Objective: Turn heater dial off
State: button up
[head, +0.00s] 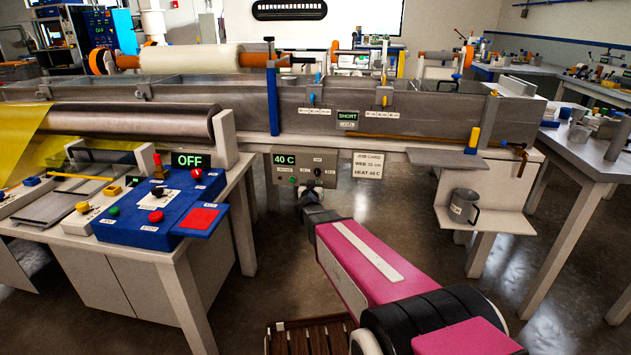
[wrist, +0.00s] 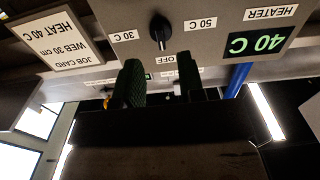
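The grey heater panel (head: 283,169) hangs below the long trough's front edge, with a green display (head: 285,159) reading 40 C. In the wrist view the picture is upside down and the black dial (wrist: 160,31) sits on the panel, between the labels 30 C (wrist: 123,36) and 50 C (wrist: 200,23). An OFF label lies between the dial and my gripper.
A job card (head: 367,165) reading HEAT 40 C hangs beside the panel. A blue control box (head: 165,205) with an OFF display stands on the left table. A metal mug (head: 464,206) stands on a low shelf at right. Floor below the panel is clear.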

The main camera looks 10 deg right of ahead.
jog(key=v, duration=0.4)
jog(key=shift+s, duration=0.1)
jog(key=shift+a, duration=0.1)
jog(key=s+a+f+n+g+y, duration=0.45)
jog(key=s+f+g+y, duration=0.3)
jog(key=s, duration=0.25)
jog(key=s+d+g, duration=0.2)
jog(key=s+g, duration=0.1)
jog(key=s, duration=0.2)
jog(key=s+d+f+g+h, duration=0.1)
jog(key=s+d+g, duration=0.2)
jog(key=s, duration=0.3)
jog(key=s+d+f+m+g+h, duration=0.1)
jog(key=s+d+g, duration=0.2)
jog(key=s, duration=0.2)
jog(key=shift+s+f+g, duration=0.2)
jog(key=shift+s+g, duration=0.15)
jog(key=shift+s, duration=0.05)
